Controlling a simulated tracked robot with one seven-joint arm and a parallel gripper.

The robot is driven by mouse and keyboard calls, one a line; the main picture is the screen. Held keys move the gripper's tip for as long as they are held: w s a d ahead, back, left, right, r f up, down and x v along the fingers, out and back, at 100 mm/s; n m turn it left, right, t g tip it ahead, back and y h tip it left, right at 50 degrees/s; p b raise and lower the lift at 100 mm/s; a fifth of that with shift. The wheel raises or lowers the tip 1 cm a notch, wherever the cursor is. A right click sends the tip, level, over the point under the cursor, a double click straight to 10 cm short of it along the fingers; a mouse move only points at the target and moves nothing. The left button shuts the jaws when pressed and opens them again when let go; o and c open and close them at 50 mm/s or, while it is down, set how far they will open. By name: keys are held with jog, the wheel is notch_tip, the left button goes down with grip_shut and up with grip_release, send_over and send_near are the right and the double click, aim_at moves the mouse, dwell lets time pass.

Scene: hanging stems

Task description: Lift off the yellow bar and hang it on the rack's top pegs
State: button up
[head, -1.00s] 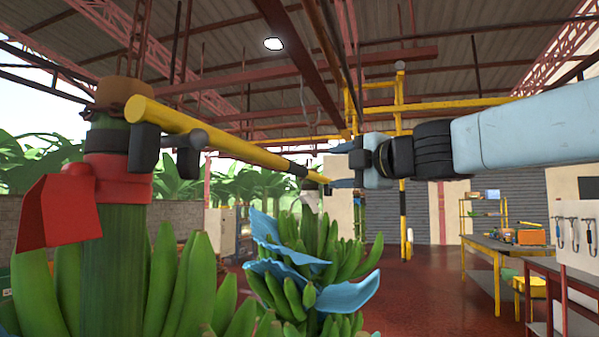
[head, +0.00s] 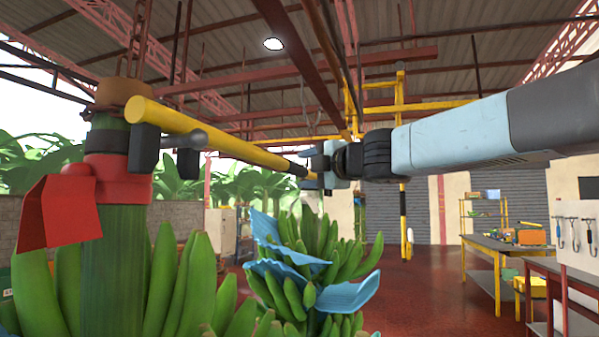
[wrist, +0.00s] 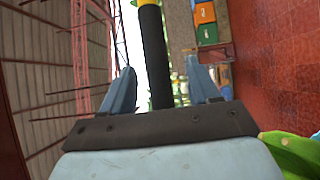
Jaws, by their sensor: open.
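The yellow bar (head: 225,144) runs from the near left away to the centre in the head view, with a black section (head: 297,168) near its far end. Dark fittings (head: 146,146) sit at its near end, beside the first stem. My gripper (head: 306,168) is open around the black section. In the wrist view the black section (wrist: 155,60) lies between my two spread fingers (wrist: 160,85), with gaps visible on both sides. The bar's far end is hidden behind my gripper. I cannot clearly pick out the rack's pegs.
A green stem with a red wrap (head: 118,177) and bananas hangs close at left. Another banana bunch (head: 320,265) with blue sheets (head: 345,294) hangs below my gripper. A yellow frame (head: 403,140) stands behind. A workbench (head: 500,243) and a white panel with hanging tools (head: 577,230) are at right.

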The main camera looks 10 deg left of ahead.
aim_at(300, 164)
jog(key=shift+r+x, duration=0.1)
jog(key=shift+x, duration=1.1)
jog(key=shift+r+x, duration=0.15)
jog(key=shift+x, duration=1.05)
jog(key=shift+s+a, duration=0.1)
jog(key=shift+c, duration=0.2)
jog(key=shift+f, duration=0.1)
grip_shut()
jog(key=shift+r, duration=0.65)
jog(key=w+d+r, duration=0.1)
jog(key=d+r, duration=1.1)
jog(key=d, duration=0.2)
jog(key=shift+w, duration=0.2)
